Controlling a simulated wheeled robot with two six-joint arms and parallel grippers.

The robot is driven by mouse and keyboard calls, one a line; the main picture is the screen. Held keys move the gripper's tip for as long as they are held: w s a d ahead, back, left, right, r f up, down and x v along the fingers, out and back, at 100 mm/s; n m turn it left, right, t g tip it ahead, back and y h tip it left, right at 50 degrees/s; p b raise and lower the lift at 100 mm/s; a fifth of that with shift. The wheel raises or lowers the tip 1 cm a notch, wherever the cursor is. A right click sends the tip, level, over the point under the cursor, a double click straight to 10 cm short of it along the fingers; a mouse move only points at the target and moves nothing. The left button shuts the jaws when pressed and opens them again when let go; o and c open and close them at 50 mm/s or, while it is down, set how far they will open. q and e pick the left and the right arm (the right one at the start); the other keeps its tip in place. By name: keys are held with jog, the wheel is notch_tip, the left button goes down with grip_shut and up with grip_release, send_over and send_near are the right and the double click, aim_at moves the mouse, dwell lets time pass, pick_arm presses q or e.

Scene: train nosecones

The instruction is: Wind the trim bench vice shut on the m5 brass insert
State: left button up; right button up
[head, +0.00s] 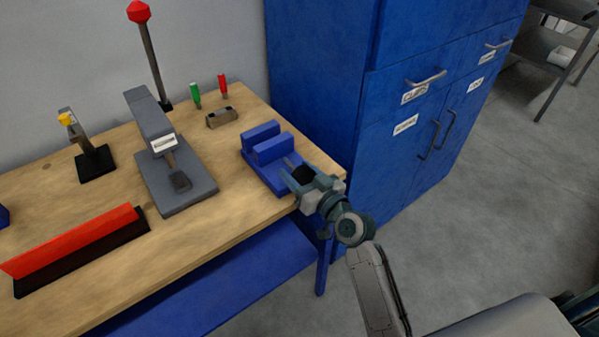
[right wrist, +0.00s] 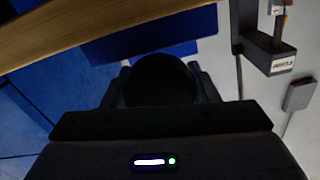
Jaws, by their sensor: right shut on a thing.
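The trim bench vice (head: 279,176) is blue and stands at the right end of the wooden bench, with two upright blue jaws. A narrow gap shows between the jaws. I cannot make out the m5 brass insert there. My right gripper (head: 293,172) is at the vice's front right end, shut on a dark round part, apparently the vice's handle. In the right wrist view this dark part (right wrist: 160,78) sits between my fingers, with blue vice surface (right wrist: 110,50) beyond it. My left gripper is in neither view.
On the bench (head: 215,205) are a grey press (head: 178,190) with a red-knobbed lever, a red-and-black long block (head: 75,245), a small black stand (head: 96,163), green and red tools and a small metal block (head: 221,117). A blue cabinet (head: 400,110) stands close behind right.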

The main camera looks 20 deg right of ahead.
jog(key=m+p, duration=0.1)
jog(key=m, duration=0.3)
jog(key=shift+m, duration=0.4)
jog(key=shift+d+f+m, duration=0.1)
jog(key=shift+f+m, duration=0.05)
jog(key=shift+m, duration=0.45)
jog(key=shift+f, duration=0.1)
